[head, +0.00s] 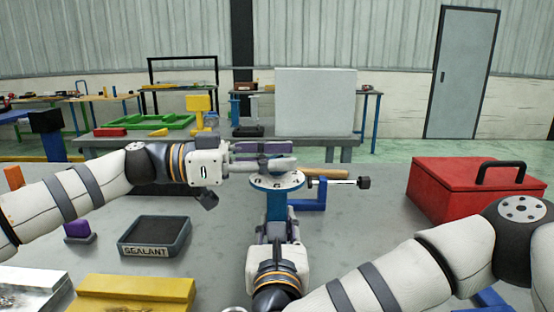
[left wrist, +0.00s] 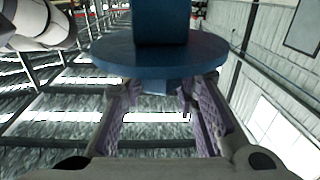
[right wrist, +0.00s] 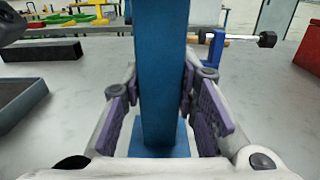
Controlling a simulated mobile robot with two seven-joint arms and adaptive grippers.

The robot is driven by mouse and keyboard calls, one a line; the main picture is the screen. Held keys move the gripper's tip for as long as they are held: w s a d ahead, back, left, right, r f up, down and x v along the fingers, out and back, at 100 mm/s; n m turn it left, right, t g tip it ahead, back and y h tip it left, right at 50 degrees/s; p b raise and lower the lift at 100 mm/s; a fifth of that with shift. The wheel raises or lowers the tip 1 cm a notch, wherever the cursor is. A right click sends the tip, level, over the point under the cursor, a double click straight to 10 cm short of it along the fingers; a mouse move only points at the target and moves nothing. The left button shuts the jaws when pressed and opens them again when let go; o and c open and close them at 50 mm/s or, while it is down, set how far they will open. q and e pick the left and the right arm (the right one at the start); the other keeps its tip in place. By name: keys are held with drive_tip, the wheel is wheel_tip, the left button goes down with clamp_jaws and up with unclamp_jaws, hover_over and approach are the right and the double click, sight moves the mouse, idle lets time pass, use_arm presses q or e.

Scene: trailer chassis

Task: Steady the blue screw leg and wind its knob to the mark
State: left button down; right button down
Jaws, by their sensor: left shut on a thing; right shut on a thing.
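The blue screw leg (head: 277,208) stands upright on the grey bench, with a round blue disc (head: 262,182) at its top that bears several dark marks. My right gripper (head: 276,228) is shut around the post below the disc; the right wrist view shows the blue post (right wrist: 161,75) between both fingers. My left gripper (head: 264,156) reaches in from the left above the disc. The left wrist view, upside down, shows its fingers shut on a small blue knob (left wrist: 155,87) against the disc (left wrist: 100,52). In the head view the left fingers hide the knob.
A blue clamp-like stand (head: 308,200) with a black-ended rod is close behind the leg. A red toolbox (head: 462,190) stands right, a sealant tray (head: 155,237) left.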

use_arm(q)
drive_tip(key=shift+f+m+g, duration=0.25)
drive_tip(key=shift+m+g, duration=0.85)
drive_tip(key=shift+g, duration=0.6)
drive_tip(key=shift+s+f+m+g, duration=0.1)
drive_tip(key=shift+m+g, duration=0.3)
drive_tip(key=shift+g, duration=0.3)
drive_tip(key=c, duration=1.2)
unclamp_jaws()
drive_tip(key=shift+c, duration=0.2)
drive_tip(key=shift+r, duration=0.2)
drive_tip(key=shift+a, duration=0.35)
drive_tip(key=w+a, duration=0.1)
drive_tip(key=a, duration=0.5)
drive_tip(key=shift+w+a, duration=0.15)
drive_tip(key=shift+a, duration=0.25)
